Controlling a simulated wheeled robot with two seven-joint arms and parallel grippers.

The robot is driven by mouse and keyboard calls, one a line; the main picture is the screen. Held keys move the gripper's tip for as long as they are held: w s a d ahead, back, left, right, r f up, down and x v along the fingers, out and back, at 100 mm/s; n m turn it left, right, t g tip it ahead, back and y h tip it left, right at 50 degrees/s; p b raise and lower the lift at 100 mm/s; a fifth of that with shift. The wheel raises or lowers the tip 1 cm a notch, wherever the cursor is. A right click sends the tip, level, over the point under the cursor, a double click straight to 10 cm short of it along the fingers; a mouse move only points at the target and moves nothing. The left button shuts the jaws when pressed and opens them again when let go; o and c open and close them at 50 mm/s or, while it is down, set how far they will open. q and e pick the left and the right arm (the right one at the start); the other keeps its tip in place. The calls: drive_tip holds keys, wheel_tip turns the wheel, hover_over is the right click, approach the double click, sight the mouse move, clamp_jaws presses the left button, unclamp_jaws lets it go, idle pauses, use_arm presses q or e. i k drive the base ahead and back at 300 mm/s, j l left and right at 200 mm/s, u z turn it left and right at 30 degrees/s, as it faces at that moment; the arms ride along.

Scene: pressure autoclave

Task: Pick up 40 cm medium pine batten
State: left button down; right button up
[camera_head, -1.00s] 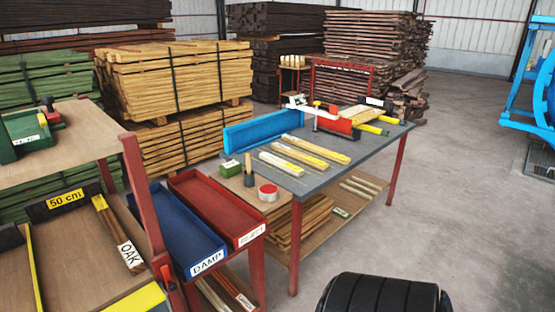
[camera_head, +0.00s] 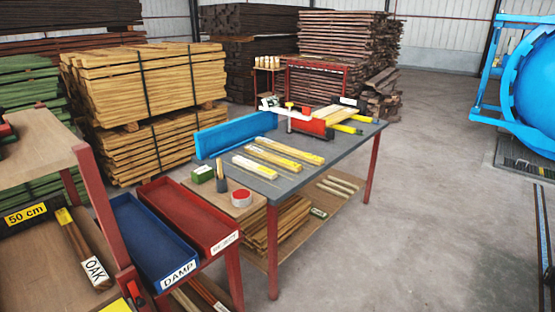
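Three pale battens lie side by side on the grey-topped workbench (camera_head: 335,165): a front one (camera_head: 255,167), a middle one (camera_head: 275,158) and a back one (camera_head: 290,151). Each has yellow on part of it, and the front one looks shortest. More pale wood with yellow ends (camera_head: 347,128) lies at the bench's far right end. I cannot read which piece is the 40 cm medium pine batten. Neither of my grippers is in view.
A blue rail (camera_head: 236,134) edges the bench's left side. A red-and-white tool (camera_head: 308,124) stands farther back. A blue DAMP tray (camera_head: 153,244) and a red tray (camera_head: 190,213) stand before the bench, beside a shelf rack (camera_head: 100,215). The floor right of the bench is clear.

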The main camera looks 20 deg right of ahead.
sight(289, 165)
drive_tip(key=z, duration=0.7)
drive_tip(key=i+l, duration=0.35)
drive_tip(key=i, duration=0.15)
drive_tip(key=j+u, duration=0.05)
